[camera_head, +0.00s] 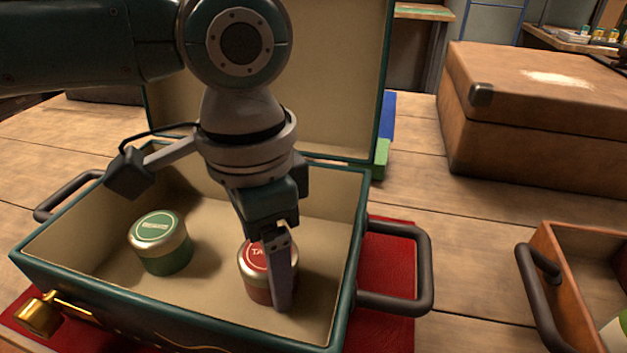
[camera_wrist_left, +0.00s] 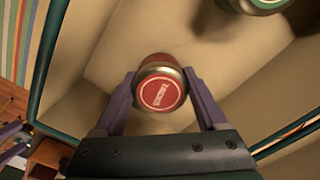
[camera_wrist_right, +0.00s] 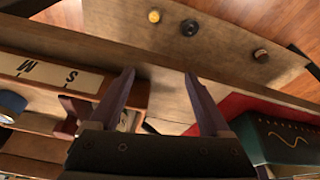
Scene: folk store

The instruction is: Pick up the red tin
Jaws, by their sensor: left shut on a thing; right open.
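The red tin (camera_head: 254,259) stands upright in the right part of an open dark green case (camera_head: 360,215). It has a gold rim and a red lid with white lettering. My left gripper (camera_head: 277,290) reaches down into the case and is shut on the red tin; one finger hides part of it in the head view. In the left wrist view the red tin (camera_wrist_left: 161,92) sits between the two fingers (camera_wrist_left: 160,85). My right gripper (camera_wrist_right: 158,75) is open and empty in the right wrist view; it does not show in the head view.
A green tin (camera_head: 160,242) stands in the case, left of the red one. The case's walls and raised lid (camera_head: 330,80) surround my left gripper. A brown case (camera_head: 540,110) is at the back right, an orange crate (camera_head: 560,290) at the front right. Bare planks lie between.

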